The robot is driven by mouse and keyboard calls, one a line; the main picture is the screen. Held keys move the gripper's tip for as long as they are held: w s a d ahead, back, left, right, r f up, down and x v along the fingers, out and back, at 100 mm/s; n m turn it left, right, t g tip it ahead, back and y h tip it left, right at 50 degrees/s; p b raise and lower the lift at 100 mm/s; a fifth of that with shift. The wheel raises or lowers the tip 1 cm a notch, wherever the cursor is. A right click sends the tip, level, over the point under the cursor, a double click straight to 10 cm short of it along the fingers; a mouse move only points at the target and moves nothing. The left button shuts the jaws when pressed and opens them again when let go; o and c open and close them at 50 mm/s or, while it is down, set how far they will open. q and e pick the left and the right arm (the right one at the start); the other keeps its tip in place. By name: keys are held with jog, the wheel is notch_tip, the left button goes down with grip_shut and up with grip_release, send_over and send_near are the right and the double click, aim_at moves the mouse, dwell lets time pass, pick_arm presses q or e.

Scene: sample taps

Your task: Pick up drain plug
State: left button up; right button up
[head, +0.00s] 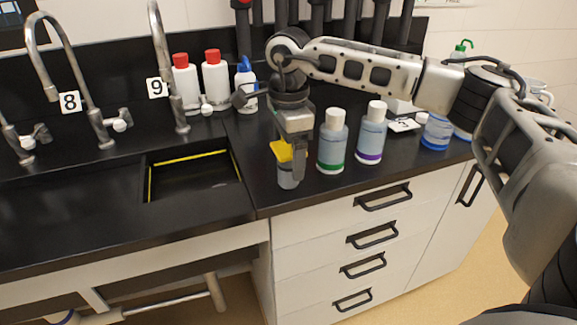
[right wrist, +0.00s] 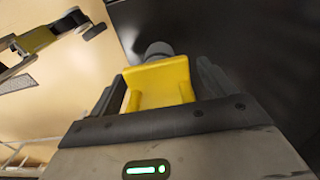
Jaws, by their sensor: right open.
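The drain plug appears to be the piece with a yellow grip (head: 281,151) above a grey round body (head: 288,179), upright near the counter's front edge, right of the sink. My right gripper (head: 292,160) points down over it and is open, with its fingers on either side of the yellow part. In the right wrist view the yellow grip (right wrist: 160,84) sits between the open fingers, with the grey end (right wrist: 159,50) beyond it. I cannot tell whether the fingers touch it. My left gripper is not in the head view.
Green-banded (head: 332,143) and purple-banded (head: 371,133) bottles stand close right of my gripper. Red-capped white bottles (head: 216,78) and a blue-capped bottle (head: 246,80) stand behind. The sink (head: 190,178) with taps (head: 165,60) lies left. Drawers (head: 370,220) are below.

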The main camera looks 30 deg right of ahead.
jog(key=c, duration=1.2)
jog(key=shift+r, duration=0.15)
